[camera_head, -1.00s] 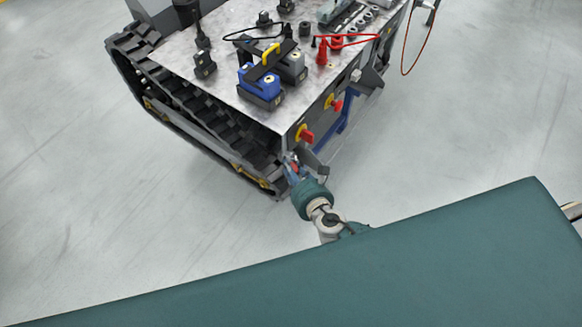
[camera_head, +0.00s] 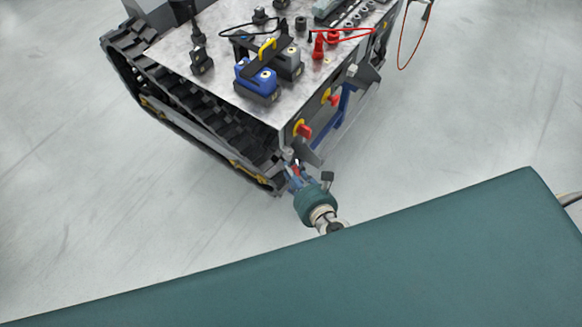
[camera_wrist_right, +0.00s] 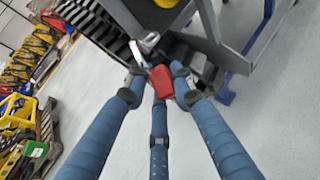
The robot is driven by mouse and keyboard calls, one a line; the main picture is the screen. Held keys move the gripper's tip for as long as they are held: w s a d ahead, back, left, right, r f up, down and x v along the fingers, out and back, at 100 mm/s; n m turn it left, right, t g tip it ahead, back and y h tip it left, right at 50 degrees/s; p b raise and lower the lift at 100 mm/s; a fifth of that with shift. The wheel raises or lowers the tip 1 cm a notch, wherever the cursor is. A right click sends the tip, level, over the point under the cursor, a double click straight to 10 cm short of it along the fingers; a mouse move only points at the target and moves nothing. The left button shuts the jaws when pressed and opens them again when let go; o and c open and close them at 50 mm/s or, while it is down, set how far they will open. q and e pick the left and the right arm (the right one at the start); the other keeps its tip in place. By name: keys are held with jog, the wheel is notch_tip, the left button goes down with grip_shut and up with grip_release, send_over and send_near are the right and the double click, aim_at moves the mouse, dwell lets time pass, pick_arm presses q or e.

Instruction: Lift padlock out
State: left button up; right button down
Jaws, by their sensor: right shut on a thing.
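The red padlock (camera_wrist_right: 162,82) shows in the right wrist view between the blue fingers of my right gripper (camera_wrist_right: 158,80). The fingers are closed around its red body. A silvery metal piece (camera_wrist_right: 147,42) lies just above it; I cannot tell whether the shackle is still through it. In the head view my right gripper (camera_head: 296,172) is at the near lower corner of the tracked carrier (camera_head: 262,112), below a red-and-yellow switch (camera_head: 303,129). The padlock is mostly hidden there. My left gripper is not in view.
Blue and grey connector blocks (camera_head: 256,81) and red and black cables stand on the carrier's top. The dark track (camera_head: 190,110) runs along its left side. In the wrist view, yellow equipment (camera_wrist_right: 25,60) stands on pallets at the left. The grey floor around is open.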

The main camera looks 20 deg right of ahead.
jog(key=shift+s, duration=0.1)
jog(key=s, duration=0.3)
jog(key=shift+d, duration=0.1)
jog(key=c, duration=2.4)
grip_release()
grip_shut()
